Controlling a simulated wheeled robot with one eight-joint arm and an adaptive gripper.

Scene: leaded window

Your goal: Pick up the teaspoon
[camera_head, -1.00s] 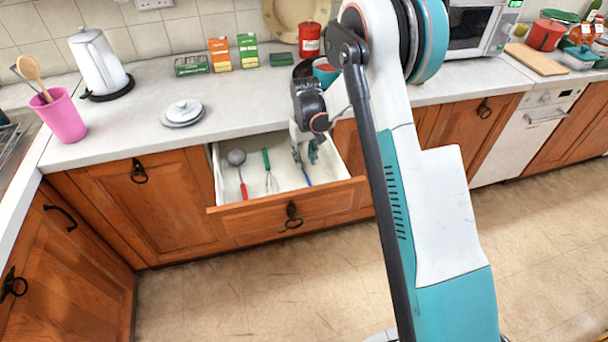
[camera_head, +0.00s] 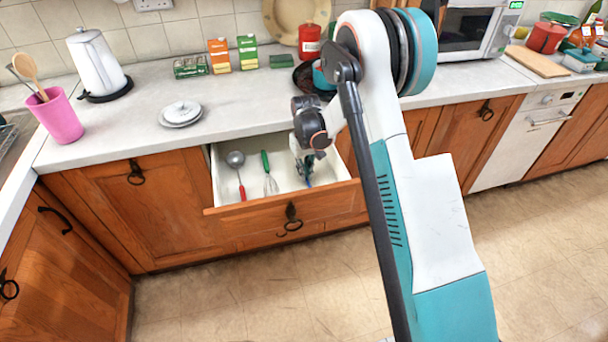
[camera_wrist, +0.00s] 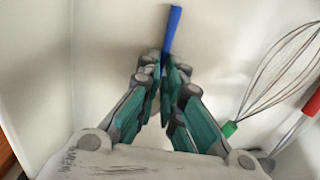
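The teaspoon shows as a blue-handled piece (camera_wrist: 172,28) in the wrist view, in the open drawer. Its blue handle runs down between my fingertips, and its other end is hidden by the fingers. My gripper (camera_wrist: 166,72) has its teal fingers drawn close together, with the tips on both sides of the handle; it looks shut on it. In the head view my gripper (camera_head: 304,168) is down inside the right part of the drawer, and a bit of blue (camera_head: 309,183) shows below it.
The open drawer (camera_head: 235,205) also holds a red-handled ladle (camera_head: 236,160) and a green-handled whisk (camera_head: 269,180), left of my gripper. Drawer walls stand close around it. The floor is clear.

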